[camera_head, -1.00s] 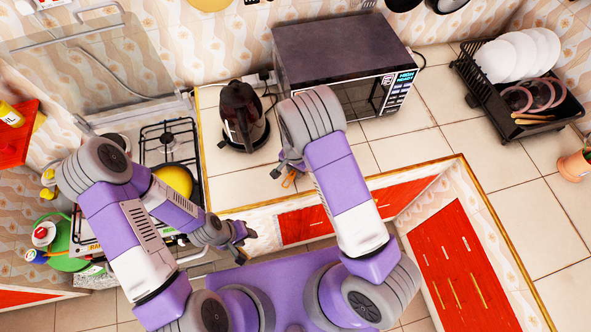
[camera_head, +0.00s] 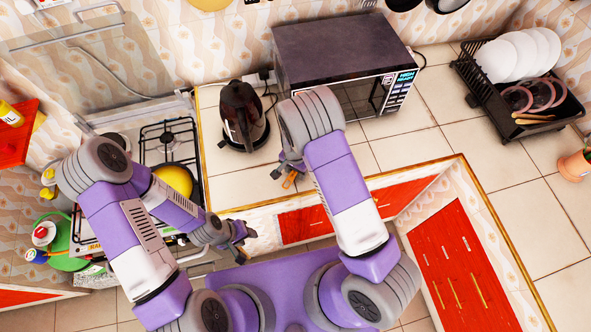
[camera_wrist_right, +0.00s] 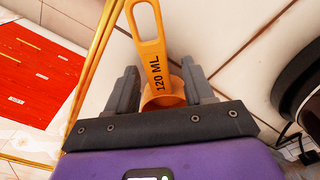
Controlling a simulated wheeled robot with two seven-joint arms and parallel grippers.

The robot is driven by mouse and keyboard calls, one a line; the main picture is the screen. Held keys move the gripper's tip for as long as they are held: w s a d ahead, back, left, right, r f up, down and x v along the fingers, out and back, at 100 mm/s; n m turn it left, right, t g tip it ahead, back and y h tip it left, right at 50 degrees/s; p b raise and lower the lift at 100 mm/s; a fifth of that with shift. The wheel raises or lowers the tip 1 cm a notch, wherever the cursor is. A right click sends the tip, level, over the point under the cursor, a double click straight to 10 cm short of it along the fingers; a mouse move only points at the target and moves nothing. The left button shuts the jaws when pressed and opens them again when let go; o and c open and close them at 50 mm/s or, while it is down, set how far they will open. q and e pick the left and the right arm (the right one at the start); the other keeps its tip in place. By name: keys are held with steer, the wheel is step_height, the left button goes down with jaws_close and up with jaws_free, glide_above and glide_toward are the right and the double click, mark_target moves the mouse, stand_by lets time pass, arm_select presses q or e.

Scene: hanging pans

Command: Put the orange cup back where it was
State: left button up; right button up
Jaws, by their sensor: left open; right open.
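The orange cup is a measuring cup with a long slotted handle marked "120 ML" (camera_wrist_right: 150,45). In the right wrist view its handle points away from my wrist and its round bowl lies between the two fingers, partly hidden by the gripper body. In the head view only a small orange-brown bit of it (camera_head: 289,180) shows at my right gripper (camera_head: 283,172), above the tiled counter near its front edge. My right gripper (camera_wrist_right: 160,88) is open, a finger on each side of the cup. My left gripper (camera_head: 241,240) is open and empty, in front of the counter beside the stove.
A dark kettle (camera_head: 242,115) stands left of the right gripper, and a microwave (camera_head: 335,55) stands behind it. A stove with a yellow pan (camera_head: 174,181) is at the left. A dish rack (camera_head: 490,95) is at the far right.

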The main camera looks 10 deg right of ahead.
step_height(320, 180, up, 12)
steer(key=s+d+f+n+y, duration=0.1)
steer(key=s+d+f+n, duration=0.2)
steer(key=s+f, duration=0.8)
steer(key=s+a+f+n+y, duration=0.3)
steer(key=s+a, duration=0.1)
steer(key=s, duration=0.3)
steer(key=shift+s+f, duration=0.15)
steer(key=shift+f, duration=0.05)
steer(key=shift+d+f, duration=0.1)
